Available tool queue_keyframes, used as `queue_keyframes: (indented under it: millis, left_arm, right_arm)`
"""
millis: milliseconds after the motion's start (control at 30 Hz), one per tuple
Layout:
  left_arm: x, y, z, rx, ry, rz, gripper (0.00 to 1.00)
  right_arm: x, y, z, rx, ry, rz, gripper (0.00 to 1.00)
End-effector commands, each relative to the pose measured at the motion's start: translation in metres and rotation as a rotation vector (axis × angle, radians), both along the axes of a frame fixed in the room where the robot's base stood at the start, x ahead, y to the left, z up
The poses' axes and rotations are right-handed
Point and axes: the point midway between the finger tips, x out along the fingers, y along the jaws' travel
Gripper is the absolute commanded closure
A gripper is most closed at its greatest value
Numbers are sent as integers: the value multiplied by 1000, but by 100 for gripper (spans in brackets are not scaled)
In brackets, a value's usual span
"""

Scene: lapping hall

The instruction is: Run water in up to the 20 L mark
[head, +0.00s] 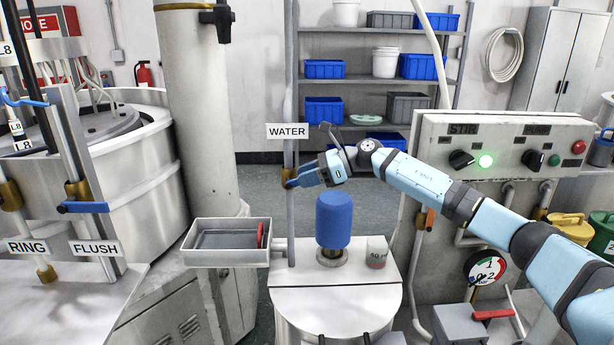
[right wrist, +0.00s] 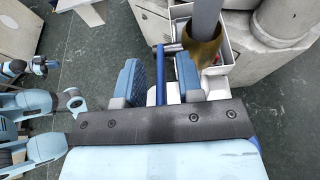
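The WATER sign (head: 287,131) is on a vertical grey pipe (head: 290,215) in the head view. Below it the pipe carries a brass valve body, which also shows in the right wrist view (right wrist: 203,48), with a blue lever (right wrist: 160,72). My right gripper (head: 303,178) is at this valve. In the right wrist view its two blue fingers stand apart on either side of the lever, with a gap visible. The white drum (head: 335,308) stands below, with a blue cylinder (head: 334,219) on top. I see no 20 L mark or water level. My left gripper is not distinguishable.
A small cup (head: 377,252) stands on the drum's top. A grey tray (head: 227,257) with a red-handled item is left of it. The STIR panel (head: 505,145) has a lit green lamp. FLUSH and RING pipes with valves are at left. Shelves (head: 350,85) stand behind.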

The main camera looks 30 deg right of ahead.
Motion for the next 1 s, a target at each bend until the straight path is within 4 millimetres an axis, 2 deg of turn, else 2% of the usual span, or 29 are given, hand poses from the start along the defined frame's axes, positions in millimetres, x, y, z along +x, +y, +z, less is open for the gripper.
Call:
queue_keyframes:
  millis: [133, 267, 700, 833, 1000]
  left_arm:
    - [0, 0, 1, -1, -3, 0, 100]
    - [1, 0, -3, -1, -4, 0, 100]
    - [-1, 1, -28, -3, 11, 3, 100]
    - [0, 0, -27, -7, 10, 5, 100]
    - [1, -1, -24, -11, 7, 6, 100]
  right_arm:
    - [-1, -3, 0, 0, 0, -1, 66]
    - [-8, -14, 3, -1, 0, -2, 66]
    - [-55, -90, 36, -2, 0, -2, 66]
    - [-63, -103, 42, -1, 1, -1, 66]
    - [-68, -110, 47, -1, 0, -1, 66]
